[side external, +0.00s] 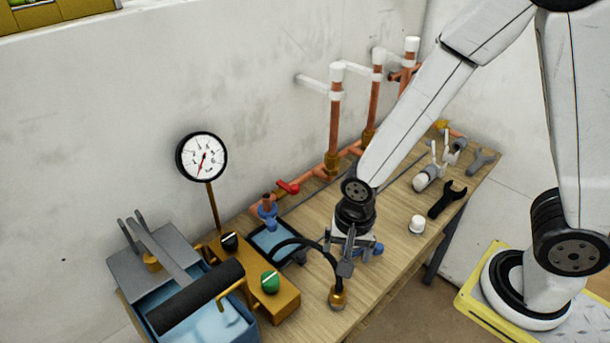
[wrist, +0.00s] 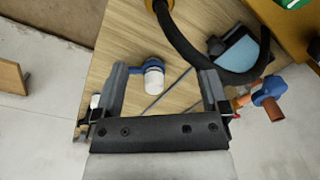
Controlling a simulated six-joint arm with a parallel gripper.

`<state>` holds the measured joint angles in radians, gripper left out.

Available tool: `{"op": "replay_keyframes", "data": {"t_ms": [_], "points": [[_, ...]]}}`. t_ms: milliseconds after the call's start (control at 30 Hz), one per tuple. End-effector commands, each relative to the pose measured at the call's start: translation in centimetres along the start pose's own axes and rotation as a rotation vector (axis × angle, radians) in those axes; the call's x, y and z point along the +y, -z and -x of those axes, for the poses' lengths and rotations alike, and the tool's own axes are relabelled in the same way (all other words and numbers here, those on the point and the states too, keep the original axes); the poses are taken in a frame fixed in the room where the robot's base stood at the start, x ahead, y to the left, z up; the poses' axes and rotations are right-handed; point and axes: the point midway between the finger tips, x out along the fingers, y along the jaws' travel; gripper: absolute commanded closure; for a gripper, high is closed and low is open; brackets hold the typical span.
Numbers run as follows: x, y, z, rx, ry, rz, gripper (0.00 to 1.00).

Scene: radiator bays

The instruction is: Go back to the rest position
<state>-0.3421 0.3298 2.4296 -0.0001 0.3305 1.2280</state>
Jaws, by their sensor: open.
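My gripper (side external: 350,260) hangs pointing down over the middle of the wooden bench (side external: 400,240). In the wrist view its two fingers (wrist: 164,74) are spread wide apart, with nothing gripped. A blue fitting with a white cap (wrist: 153,76) shows between the fingers in that view, clear of both. Its blue part (side external: 374,249) shows just right of my gripper in the side view, where the rest is hidden. I cannot tell the height of the fingertips above the bench.
A black hose (side external: 318,246) curves close to my gripper's left, ending at a brass fitting (side external: 338,298). Copper pipes (side external: 334,130) rise behind. A blue valve (side external: 267,211) and pressure gauge (side external: 203,157) stand left. A white cap (side external: 417,224) and black wrench (side external: 447,199) lie right.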

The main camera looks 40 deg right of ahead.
Motion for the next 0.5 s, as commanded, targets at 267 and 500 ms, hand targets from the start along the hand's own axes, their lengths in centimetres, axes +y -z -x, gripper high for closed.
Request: {"op": "replay_keyframes", "data": {"t_ms": [267,500], "points": [[1.4,3.1,2.5,0.039,0.048,0.275,0.06],[2.9,5.3,4.4,0.090,0.070,0.522,0.06]]}}
